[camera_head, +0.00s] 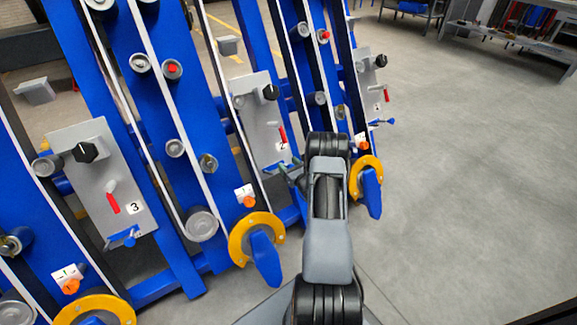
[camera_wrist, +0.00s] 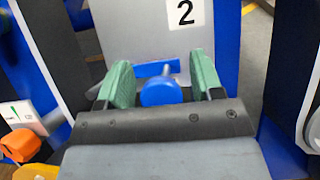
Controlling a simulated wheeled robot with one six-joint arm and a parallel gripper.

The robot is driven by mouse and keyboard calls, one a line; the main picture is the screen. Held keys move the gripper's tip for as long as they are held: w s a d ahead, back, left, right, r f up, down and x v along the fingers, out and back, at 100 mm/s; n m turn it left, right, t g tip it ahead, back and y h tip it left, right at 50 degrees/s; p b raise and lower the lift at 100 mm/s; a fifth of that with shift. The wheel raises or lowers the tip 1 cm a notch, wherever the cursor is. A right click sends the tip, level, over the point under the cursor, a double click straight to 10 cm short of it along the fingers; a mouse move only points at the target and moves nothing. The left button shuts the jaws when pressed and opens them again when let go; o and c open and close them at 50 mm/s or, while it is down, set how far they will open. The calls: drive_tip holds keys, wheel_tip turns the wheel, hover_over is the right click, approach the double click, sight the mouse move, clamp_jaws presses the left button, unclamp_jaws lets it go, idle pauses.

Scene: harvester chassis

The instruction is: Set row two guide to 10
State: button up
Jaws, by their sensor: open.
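The row two panel (camera_head: 256,112) is a grey plate with a black knob (camera_head: 271,92), a red lever (camera_head: 283,134) and a label "2" (camera_head: 282,147). In the wrist view the label (camera_wrist: 181,12) is at the top. A blue round-ended handle (camera_wrist: 160,92) sits at the panel's lower edge. My gripper (camera_wrist: 163,79) is open, with one green finger on each side of the handle. Contact cannot be told. In the head view my gripper (camera_head: 284,172) is at the panel's lower edge and partly hides the handle. No scale reading is legible.
The row three panel (camera_head: 100,185) stands to the left, the row four panel (camera_head: 371,90) to the right. Blue frame beams flank the row two panel. A yellow ring with a blue lever (camera_head: 262,252) and an orange knob (camera_head: 249,202) are lower left. Open floor (camera_head: 470,190) lies right.

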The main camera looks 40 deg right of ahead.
drive_tip(key=s+p, duration=0.3)
drive_tip(key=s, duration=1)
drive_tip(key=shift+s+a, duration=0.4)
